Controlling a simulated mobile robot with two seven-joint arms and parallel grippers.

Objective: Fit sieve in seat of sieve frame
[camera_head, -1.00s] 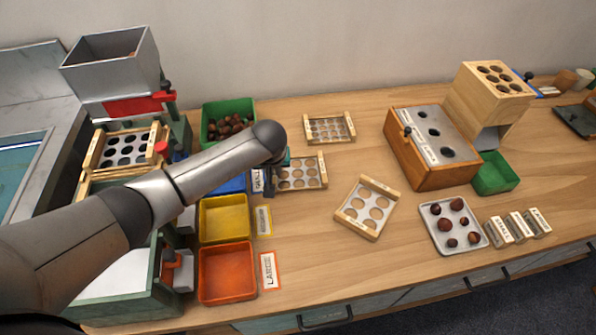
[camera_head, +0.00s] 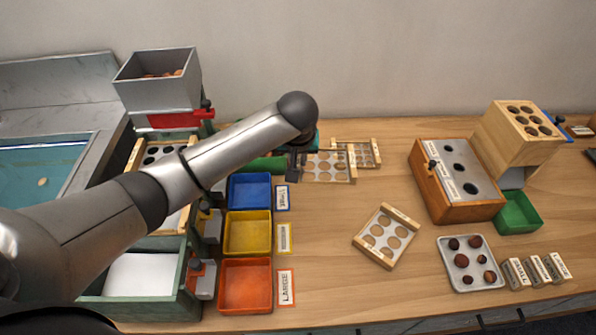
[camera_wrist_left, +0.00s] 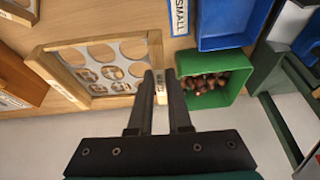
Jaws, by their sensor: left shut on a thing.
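My left gripper (camera_head: 297,168) is shut on the wooden end bar of a sieve (camera_head: 328,166), a metal plate with round holes between wooden bars. The left wrist view shows the fingers (camera_wrist_left: 160,88) on that bar, with the sieve plate (camera_wrist_left: 120,50) to the left. The sieve seems raised and partly overlaps a smaller-holed sieve (camera_head: 367,153). A large-holed sieve (camera_head: 385,236) lies on the table. The green sieve frame (camera_head: 190,250) stands at the left under a grey hopper (camera_head: 160,85); a sieve (camera_head: 165,150) is in its upper part. My arm hides much of the frame. My right gripper is not in view.
Blue (camera_head: 249,191), yellow (camera_head: 248,232) and orange (camera_head: 245,285) bins stand between frame and sieves. A green bin of chestnuts (camera_wrist_left: 236,80) is close to my fingers. A wooden box (camera_head: 455,185) and a chestnut tray (camera_head: 470,263) are at right.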

